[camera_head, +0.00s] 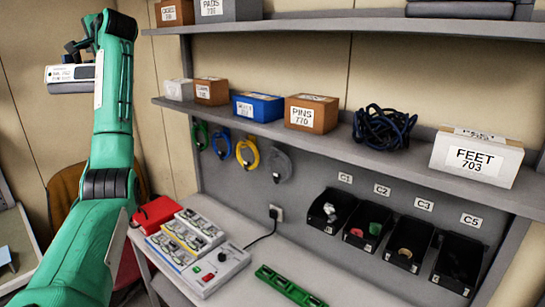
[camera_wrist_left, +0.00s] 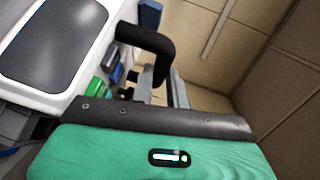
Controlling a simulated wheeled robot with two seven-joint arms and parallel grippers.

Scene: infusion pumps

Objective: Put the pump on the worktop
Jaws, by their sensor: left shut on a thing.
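The pump (camera_head: 70,76), a white and grey box with a small label strip, is held up at the upper left of the head view, well above the worktop (camera_head: 232,283). My left gripper (camera_head: 77,48) is above the pump, shut on it. In the left wrist view the pump (camera_wrist_left: 55,38) shows a grey panel on a white body and a black curved handle (camera_wrist_left: 152,40). The gripper fingers (camera_wrist_left: 168,90) are at that handle; their exact contact is partly hidden. My right gripper is not in view.
On the worktop are a red case (camera_head: 157,214), a white tray device (camera_head: 200,245) with a plugged-in cable, and a green strip (camera_head: 290,286). Black bins (camera_head: 365,229) stand along the back right. A loaded shelf (camera_head: 330,142) overhangs the worktop. A wooden chair (camera_head: 68,195) is behind my arm.

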